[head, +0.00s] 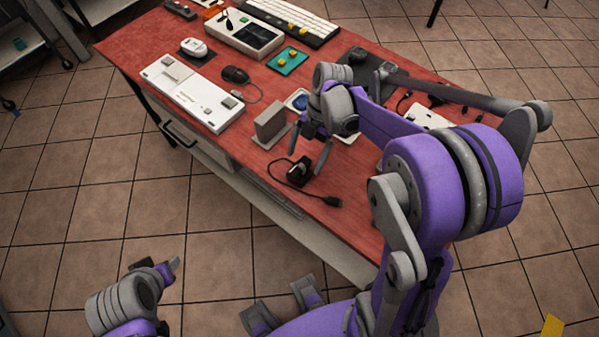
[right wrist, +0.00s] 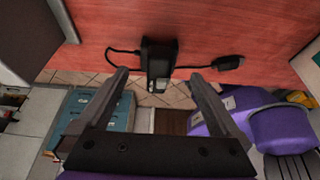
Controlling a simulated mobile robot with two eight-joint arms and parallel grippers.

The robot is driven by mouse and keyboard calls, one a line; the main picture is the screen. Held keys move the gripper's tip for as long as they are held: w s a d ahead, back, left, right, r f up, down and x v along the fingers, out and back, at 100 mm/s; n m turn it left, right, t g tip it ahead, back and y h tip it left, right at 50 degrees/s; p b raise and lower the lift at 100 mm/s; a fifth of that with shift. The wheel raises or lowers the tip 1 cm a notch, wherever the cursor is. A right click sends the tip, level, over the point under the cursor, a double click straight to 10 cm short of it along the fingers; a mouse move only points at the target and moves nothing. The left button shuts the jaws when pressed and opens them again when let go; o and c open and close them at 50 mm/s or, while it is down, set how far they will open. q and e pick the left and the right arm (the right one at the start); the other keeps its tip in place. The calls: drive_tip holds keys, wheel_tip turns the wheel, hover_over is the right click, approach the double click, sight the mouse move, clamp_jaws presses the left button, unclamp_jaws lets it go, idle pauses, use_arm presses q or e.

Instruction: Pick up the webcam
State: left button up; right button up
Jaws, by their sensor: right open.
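The webcam (head: 299,171) is a small black block lying near the front edge of the red table, with a thin black cable that ends in a plug. In the right wrist view the webcam (right wrist: 159,58) appears between the two fingers, slightly beyond their tips, and the cable runs out on both sides. My right gripper (head: 309,157) is open and empty, pointing down just above the webcam. The fingers look apart from it. My left gripper (head: 168,271) is low at the lower left, away from the table, and its jaw opening is unclear.
A grey upright box (head: 270,124) stands close to the left of my right gripper. A black mouse (head: 235,75), a white device (head: 190,92) and a keyboard (head: 290,20) lie farther back. Dark cables (head: 440,100) lie at the right. The table's front edge is near the webcam.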

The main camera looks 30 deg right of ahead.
sight(303, 179)
drive_tip(key=x, duration=0.5)
drive_tip(key=shift+w+a+r, duration=0.1)
drive_tip(key=shift+a, duration=0.05)
drive_tip(key=c, duration=1.6)
